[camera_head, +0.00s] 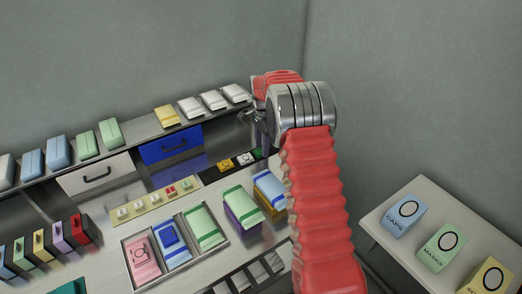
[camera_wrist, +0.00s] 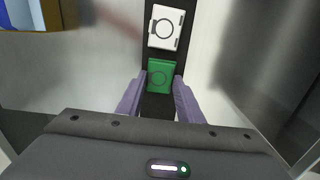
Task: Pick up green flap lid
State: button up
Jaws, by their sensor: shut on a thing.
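In the head view, the green lid (camera_head: 257,153) shows only partly beside my arm. I cannot tell whether it is lifted off the strip.
The black strip (camera_head: 209,175) also carries a yellow lid (camera_head: 226,164). A tray of pink, blue and green packs (camera_head: 204,228) and a blue-yellow box (camera_head: 269,187) stand nearby. A shelf with several packs (camera_head: 166,116) runs behind. A side table (camera_head: 418,203) is at right.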

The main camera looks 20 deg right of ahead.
notch_tip(320, 180, up, 10)
dwell(0.6)
dwell(0.4)
